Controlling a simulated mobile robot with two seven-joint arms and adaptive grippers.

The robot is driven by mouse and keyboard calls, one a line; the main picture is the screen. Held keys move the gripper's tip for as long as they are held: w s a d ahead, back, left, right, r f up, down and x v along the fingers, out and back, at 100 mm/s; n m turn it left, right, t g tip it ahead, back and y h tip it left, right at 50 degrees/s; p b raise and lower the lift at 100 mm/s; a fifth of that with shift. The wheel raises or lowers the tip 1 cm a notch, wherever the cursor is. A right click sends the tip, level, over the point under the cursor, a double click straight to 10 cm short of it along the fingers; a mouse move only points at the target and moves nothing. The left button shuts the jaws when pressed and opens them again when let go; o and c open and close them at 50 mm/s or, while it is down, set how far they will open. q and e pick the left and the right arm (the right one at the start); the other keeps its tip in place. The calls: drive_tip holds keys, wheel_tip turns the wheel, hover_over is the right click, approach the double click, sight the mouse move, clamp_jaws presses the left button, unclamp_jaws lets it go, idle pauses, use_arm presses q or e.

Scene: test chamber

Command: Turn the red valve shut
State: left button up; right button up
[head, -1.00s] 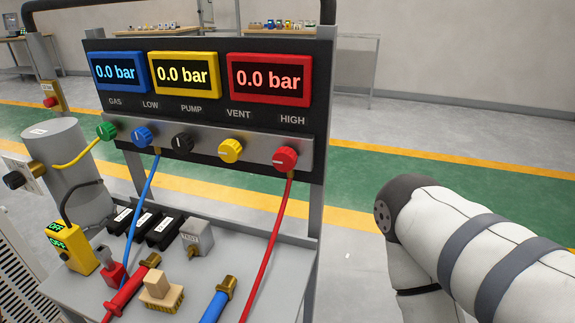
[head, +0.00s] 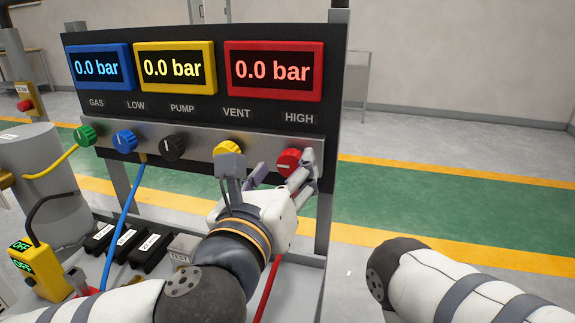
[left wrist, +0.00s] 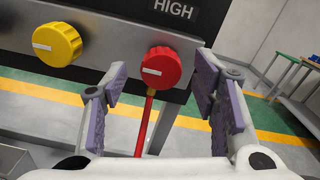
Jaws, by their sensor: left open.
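The red valve (head: 288,161) is a round knob under the label HIGH at the right end of the grey manifold bar. It also shows in the left wrist view (left wrist: 161,67), its white mark lying roughly level. My left gripper (head: 268,172) is open in front of it. In the left wrist view the purple-padded fingers of my left gripper (left wrist: 162,82) stand apart on either side of the knob, with gaps visible. A red hose (left wrist: 144,122) hangs below the knob. My right arm shows at lower right, but its gripper is out of view.
A yellow knob (left wrist: 57,44) sits close to the left of the red one. Black, blue and green knobs lie further left. Three displays (head: 275,71) read 0.0 bar. A test block (head: 184,248) and black boxes stand on the bench below. Floor to the right is clear.

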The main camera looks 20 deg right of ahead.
sight(291, 164)
use_arm(q)
drive_tip(key=shift+x, duration=1.2)
drive_tip(key=shift+s, duration=0.1)
drive_tip(key=c, duration=1.2)
drive_tip(key=shift+o, duration=0.2)
